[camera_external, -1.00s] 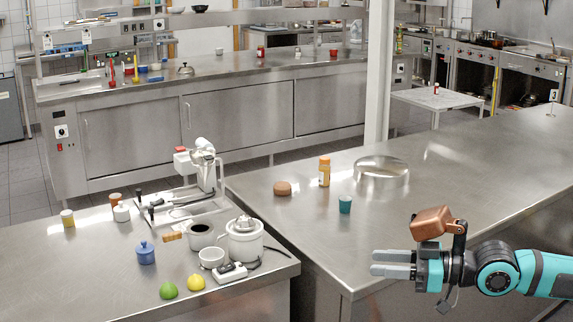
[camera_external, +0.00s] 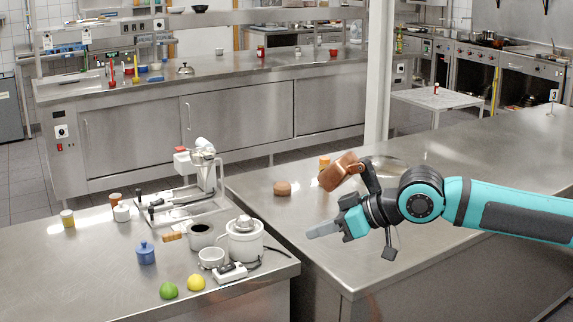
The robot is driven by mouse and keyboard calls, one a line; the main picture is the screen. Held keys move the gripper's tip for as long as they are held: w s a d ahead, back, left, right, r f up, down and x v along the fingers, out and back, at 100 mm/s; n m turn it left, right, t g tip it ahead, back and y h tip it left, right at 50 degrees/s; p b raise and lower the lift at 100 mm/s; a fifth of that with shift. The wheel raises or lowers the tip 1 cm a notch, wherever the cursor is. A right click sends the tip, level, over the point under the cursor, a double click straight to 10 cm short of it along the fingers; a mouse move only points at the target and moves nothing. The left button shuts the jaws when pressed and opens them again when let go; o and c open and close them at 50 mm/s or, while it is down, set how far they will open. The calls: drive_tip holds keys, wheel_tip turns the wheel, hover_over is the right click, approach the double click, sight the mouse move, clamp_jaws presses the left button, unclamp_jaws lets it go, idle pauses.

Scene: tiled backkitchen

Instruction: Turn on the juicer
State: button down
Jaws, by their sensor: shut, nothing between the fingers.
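The juicer (camera_external: 244,243) is a white appliance with a reamer cone on top, standing near the right edge of the left steel table. A black cord runs from its right side. A white power strip or switch block (camera_external: 230,272) with a dark part on top sits just in front of it. My gripper (camera_external: 308,235) is shut and empty. It is right of the juicer, over the gap side of the right counter, with its fingers pointing left. A gap remains between the fingertips and the juicer.
A white bowl (camera_external: 211,258), a dark-filled pot (camera_external: 201,236), a lime (camera_external: 168,290), a lemon (camera_external: 196,282) and a blue jar (camera_external: 146,253) stand close to the juicer. A press stand (camera_external: 204,176) is behind.

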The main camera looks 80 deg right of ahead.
drive_tip(key=w+d+m+g, duration=0.2)
drive_tip(key=w+d+g, duration=0.1)
drive_tip(key=w, duration=0.4)
drive_tip(key=w+d+m+g, duration=0.1)
drive_tip(key=w+d+g, duration=0.2)
drive_tip(key=w, duration=0.4)
drive_tip(key=m+g, duration=0.4)
drive_tip(key=g, duration=0.3)
hover_over(231, 264)
drive_tip(key=w+a, duration=0.2)
drive_tip(key=shift+s+d+f, duration=0.1)
drive_tip(key=shift+f, duration=1.2)
drive_tip(key=shift+s+d+f, duration=0.1)
drive_tip(key=shift+f, duration=1.2)
drive_tip(key=shift+f, duration=0.1)
drive_tip(key=f, duration=0.4)
drive_tip(key=s+d+f, duration=0.1)
drive_tip(key=f, duration=0.8)
drive_tip(key=shift+s+d+f, duration=0.15)
drive_tip(key=shift+d+f, duration=0.05)
drive_tip(key=shift+f, duration=0.15)
